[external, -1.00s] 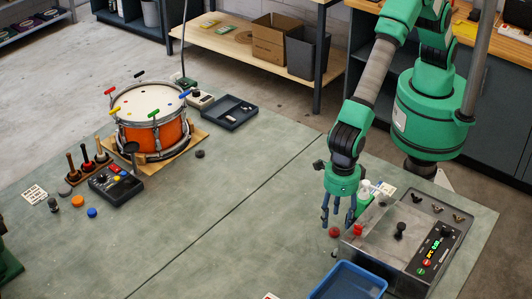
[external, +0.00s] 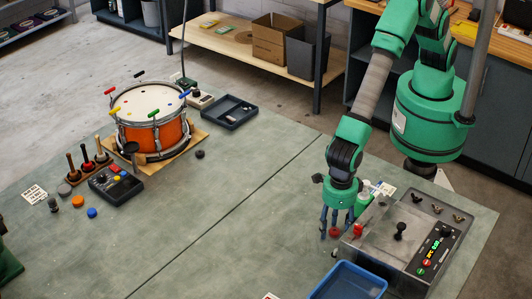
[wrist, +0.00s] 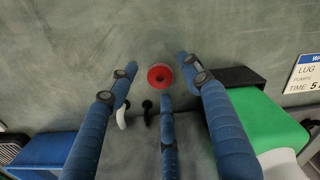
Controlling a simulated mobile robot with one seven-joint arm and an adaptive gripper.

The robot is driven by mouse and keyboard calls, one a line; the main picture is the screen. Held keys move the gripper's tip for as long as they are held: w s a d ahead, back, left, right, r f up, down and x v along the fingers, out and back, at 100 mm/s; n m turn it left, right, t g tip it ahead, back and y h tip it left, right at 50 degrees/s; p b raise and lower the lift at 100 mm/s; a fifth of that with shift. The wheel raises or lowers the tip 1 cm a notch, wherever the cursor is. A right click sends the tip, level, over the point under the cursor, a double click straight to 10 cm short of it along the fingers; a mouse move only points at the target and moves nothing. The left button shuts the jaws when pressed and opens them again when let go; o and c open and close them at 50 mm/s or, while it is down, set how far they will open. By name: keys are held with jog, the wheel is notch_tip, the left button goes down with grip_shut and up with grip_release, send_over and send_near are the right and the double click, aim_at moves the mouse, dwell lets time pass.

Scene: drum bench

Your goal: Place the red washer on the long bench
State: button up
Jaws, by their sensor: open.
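The red washer (external: 334,232), a small disc with a dark central hole, lies on the grey-green bench top (external: 230,225) left of the metal machine. In the wrist view the washer (wrist: 160,76) shows between and just beyond my fingertips. My gripper (external: 331,223) points down at the washer, its three blue fingers spread open and empty. I cannot tell if any finger touches the washer. One finger partly covers it in the external view. A low wooden bench (external: 232,41) stands at the back; I cannot tell which surface is the long bench.
A blue tray (external: 347,281) is in front. The orange drum (external: 153,135) and a black control box (external: 116,184) are at left. The middle of the grey-green top is clear.

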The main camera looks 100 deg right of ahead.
aim_at(334, 230)
jog(key=shift+c, duration=0.3)
jog(key=c, duration=0.7)
jog(key=shift+c, duration=0.3)
notch_tip(334, 230, up, 10)
jog(key=p, duration=0.1)
jog(key=shift+d, duration=0.1)
dwell(0.5)
